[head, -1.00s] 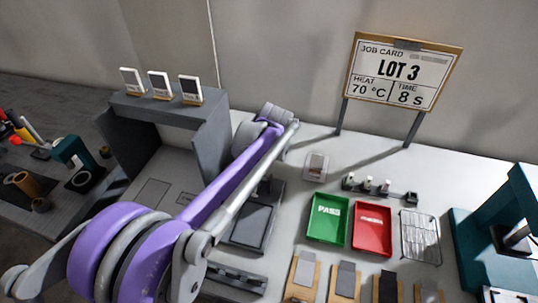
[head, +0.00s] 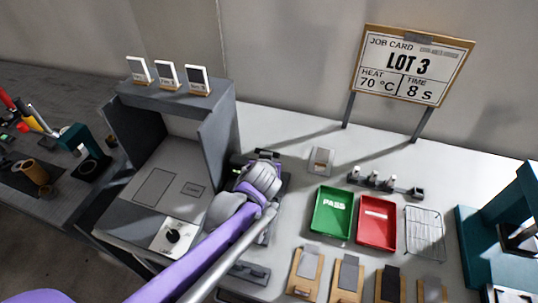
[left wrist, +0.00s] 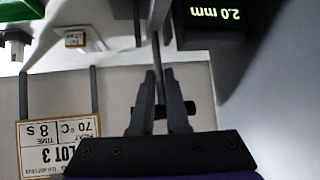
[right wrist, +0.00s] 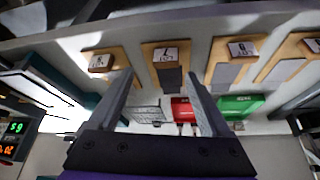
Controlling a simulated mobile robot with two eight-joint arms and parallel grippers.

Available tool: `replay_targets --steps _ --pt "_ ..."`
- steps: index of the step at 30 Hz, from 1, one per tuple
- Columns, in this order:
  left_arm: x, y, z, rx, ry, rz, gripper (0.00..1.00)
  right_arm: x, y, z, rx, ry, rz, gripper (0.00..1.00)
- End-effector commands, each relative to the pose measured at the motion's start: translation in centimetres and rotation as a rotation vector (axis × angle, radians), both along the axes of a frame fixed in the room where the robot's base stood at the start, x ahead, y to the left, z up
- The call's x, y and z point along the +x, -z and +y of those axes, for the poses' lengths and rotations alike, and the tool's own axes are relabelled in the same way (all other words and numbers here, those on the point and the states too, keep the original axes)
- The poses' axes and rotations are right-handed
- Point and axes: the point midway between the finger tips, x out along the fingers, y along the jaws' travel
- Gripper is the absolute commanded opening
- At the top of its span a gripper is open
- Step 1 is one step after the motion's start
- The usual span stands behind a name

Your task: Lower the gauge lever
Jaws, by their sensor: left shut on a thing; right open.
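The gauge stands on the bench, mostly hidden behind my left arm in the head view. Its dark display (left wrist: 212,22) reads 2.0 mm, upside down in the left wrist view. The gauge lever has a dark crossbar (left wrist: 189,109), which shows on both sides of my left fingers. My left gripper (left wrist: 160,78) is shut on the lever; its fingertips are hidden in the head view. My right gripper (right wrist: 158,78) is open and empty, facing the front of the bench in the right wrist view. It is not in the head view.
A grey hooded station (head: 222,130) stands left of the gauge. To the right are a green PASS tray (head: 318,228), a red tray (head: 377,241), a wire rack (head: 424,226) and a small rack of pegs (head: 385,184). Several wooden boards (head: 304,258) line the front. A job card (head: 411,66) stands behind.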

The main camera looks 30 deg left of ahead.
Motion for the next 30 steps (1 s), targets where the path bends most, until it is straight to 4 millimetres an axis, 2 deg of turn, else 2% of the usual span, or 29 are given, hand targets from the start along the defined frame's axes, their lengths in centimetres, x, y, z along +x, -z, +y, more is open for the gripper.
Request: replay_targets --steps 7,23,24,28,30 --pt "-0.81 0.35 -0.08 0.001 -0.002 0.007 0.0 0.03 -0.18 0.0 0.0 0.0 -0.001 0.82" --pt "-1.01 0.49 -0.07 0.001 -0.004 0.009 0.0 0.04 -0.2 0.0 0.0 0.0 -0.001 0.82" --pt "-1.01 0.49 -0.07 0.001 -0.004 0.009 0.16 0.05 -0.2 0.0 0.0 0.0 -0.001 0.82" --pt "-0.97 0.45 -0.09 0.001 -0.004 0.008 0.39 0.04 -0.2 0.0 0.0 0.0 -0.001 0.82" --pt "-0.94 0.42 -0.09 0.001 -0.004 0.007 0.42 0.04 -0.21 0.0 0.0 0.0 -0.001 0.82"
